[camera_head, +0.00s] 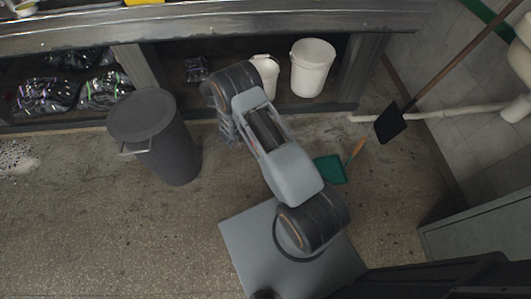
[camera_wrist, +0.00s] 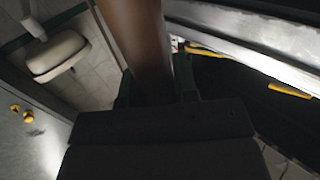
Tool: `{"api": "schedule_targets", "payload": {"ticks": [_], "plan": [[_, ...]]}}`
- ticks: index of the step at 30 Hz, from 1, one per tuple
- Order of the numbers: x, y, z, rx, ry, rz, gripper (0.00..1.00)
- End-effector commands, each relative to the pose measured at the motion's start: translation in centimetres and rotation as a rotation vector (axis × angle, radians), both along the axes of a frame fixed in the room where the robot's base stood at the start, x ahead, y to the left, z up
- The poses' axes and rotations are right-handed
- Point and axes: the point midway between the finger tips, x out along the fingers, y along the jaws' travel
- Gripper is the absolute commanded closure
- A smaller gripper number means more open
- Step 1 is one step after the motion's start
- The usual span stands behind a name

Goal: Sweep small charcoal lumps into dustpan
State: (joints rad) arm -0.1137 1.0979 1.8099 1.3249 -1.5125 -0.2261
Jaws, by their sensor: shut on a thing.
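In the wrist view, my gripper (camera_wrist: 160,100) is shut on a thick brown rod (camera_wrist: 138,45), apparently a handle. What the rod belongs to cannot be seen. In the head view, my arm hides the gripper and whatever it holds. A green dustpan (camera_head: 330,170) lies on the floor just right of my arm, with an orange-brown handle pointing up and right. Small dark lumps on a pale ash patch (camera_head: 15,157) lie on the floor at the far left edge; they are too small to make out singly.
A dark grey bin (camera_head: 165,145) stands left of my arm, below the metal counter (camera_head: 200,22). White buckets (camera_head: 313,67) and dark bags (camera_head: 45,95) sit under the counter. A black-headed, long-handled tool (camera_head: 390,122) leans at right by a white pipe. Floor at lower left is clear.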

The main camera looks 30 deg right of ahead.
Motion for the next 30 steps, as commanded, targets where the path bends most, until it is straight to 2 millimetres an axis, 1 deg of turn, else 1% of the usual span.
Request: {"api": "schedule_targets", "payload": {"ticks": [1, 3, 6, 9, 12, 15, 18, 30], "plan": [[-0.3, 0.0, -3.6, -0.001, -0.001, -0.048, 1.0], [-0.9, 0.0, -6.1, -0.001, -0.001, -0.118, 1.0], [-1.7, 0.1, -9.3, -0.001, -0.001, -0.208, 1.0], [-2.4, 0.3, -12.0, -0.001, 0.0, -0.287, 1.0], [-3.0, 0.6, -14.2, -0.001, -0.001, -0.352, 1.0], [-3.5, 0.9, -15.9, -0.001, -0.001, -0.402, 1.0], [-3.9, 1.1, -17.0, -0.002, -0.001, -0.437, 1.0], [-4.2, 1.4, -19.5, -0.001, 0.001, -0.471, 1.0]]}}
